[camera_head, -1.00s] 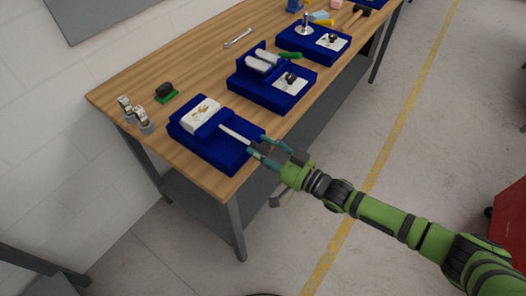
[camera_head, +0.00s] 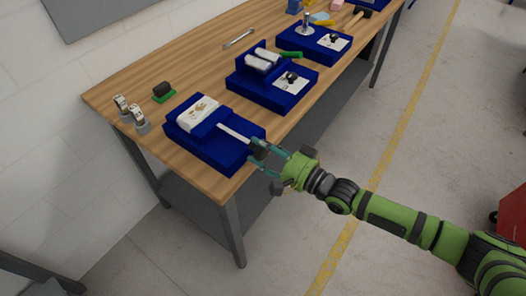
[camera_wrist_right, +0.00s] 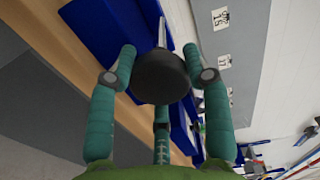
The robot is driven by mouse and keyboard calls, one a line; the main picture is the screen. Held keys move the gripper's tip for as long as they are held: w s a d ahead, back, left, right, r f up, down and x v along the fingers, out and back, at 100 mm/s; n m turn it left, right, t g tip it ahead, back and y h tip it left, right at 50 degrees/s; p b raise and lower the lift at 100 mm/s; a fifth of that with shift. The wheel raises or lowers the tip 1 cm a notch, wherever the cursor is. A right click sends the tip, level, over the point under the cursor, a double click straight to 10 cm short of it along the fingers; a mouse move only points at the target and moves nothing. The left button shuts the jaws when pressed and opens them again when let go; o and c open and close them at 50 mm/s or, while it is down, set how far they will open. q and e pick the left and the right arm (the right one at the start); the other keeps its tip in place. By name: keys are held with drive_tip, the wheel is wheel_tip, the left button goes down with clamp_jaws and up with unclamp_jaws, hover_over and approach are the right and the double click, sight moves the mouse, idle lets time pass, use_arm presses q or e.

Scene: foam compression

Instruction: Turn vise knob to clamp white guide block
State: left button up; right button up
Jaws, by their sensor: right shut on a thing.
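The blue vise (camera_head: 212,150) sits at the near end of the wooden table. The white guide block (camera_head: 198,112) with brownish marks rests at its back left. A pale rod (camera_head: 233,133) runs from the vise to a round black knob (camera_head: 258,148) near the table's front edge. My right gripper (camera_head: 266,157) reaches in from the right and is shut on the knob. In the right wrist view, the teal fingers (camera_wrist_right: 165,75) sit around the dark knob (camera_wrist_right: 160,80), which hides part of the rod. My left gripper is out of view.
More blue fixtures (camera_head: 268,92) stand farther along the table. Two small metal parts (camera_head: 131,114) and a green base with a dark block (camera_head: 163,92) lie left of the vise. A wrench (camera_head: 238,38) lies at the back. The floor in front is clear.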

drive_tip(key=shift+r+m, duration=0.1)
drive_tip(key=shift+m, duration=0.2)
drive_tip(key=o, duration=1.2)
drive_tip(key=shift+c, duration=0.2)
drive_tip(key=v, duration=1.2)
